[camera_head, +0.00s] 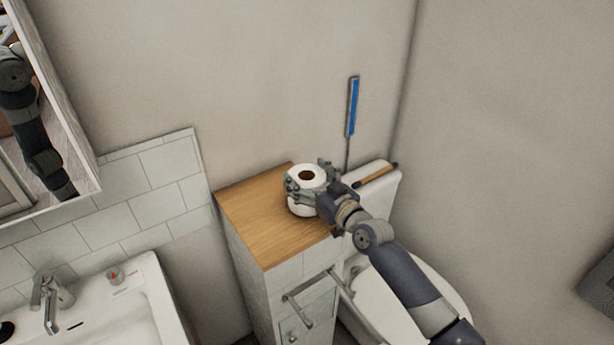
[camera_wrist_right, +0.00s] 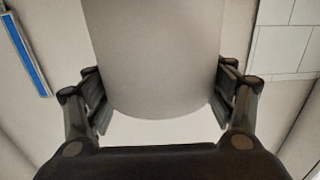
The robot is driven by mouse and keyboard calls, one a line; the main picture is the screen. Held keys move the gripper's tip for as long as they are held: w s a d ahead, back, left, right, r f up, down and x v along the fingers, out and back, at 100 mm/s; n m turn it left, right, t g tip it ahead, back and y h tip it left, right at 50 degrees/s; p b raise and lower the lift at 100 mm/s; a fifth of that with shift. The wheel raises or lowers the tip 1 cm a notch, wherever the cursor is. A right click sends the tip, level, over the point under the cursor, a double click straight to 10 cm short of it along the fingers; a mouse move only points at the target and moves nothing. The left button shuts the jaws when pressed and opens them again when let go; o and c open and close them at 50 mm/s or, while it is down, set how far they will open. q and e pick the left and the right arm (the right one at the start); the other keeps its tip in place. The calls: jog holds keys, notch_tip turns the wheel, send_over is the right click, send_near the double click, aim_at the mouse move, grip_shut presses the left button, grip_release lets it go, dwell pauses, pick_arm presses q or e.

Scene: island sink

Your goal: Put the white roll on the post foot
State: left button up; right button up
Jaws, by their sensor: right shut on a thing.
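The white roll (camera_head: 306,174) has a dark brown core hole facing up. It stands upright at the wooden cabinet top in the head view, with white showing above and below my fingers. I cannot tell whether it touches the wood. My right gripper (camera_head: 310,188) is shut around its side, coming from the right. In the right wrist view the roll (camera_wrist_right: 152,60) fills the space between both fingers. I cannot make out the post foot for certain. My left gripper is not in view.
The wooden cabinet top (camera_head: 262,222) has free room left of the roll. A toilet (camera_head: 440,285) is at the right, with a brown-and-black item (camera_head: 376,174) on its tank. A blue-striped tool (camera_head: 353,105) stands by the wall. Metal bars (camera_head: 300,312) project in front; a sink (camera_head: 125,310) is left.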

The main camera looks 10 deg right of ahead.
jog(key=o, duration=0.7)
jog(key=shift+f, duration=0.15)
jog(key=o, duration=0.4)
jog(key=shift+r, duration=0.3)
jog(key=b+v, duration=0.1)
jog(key=v, duration=1.1)
jog(key=shift+f, duration=0.15)
jog(key=shift+f, duration=0.1)
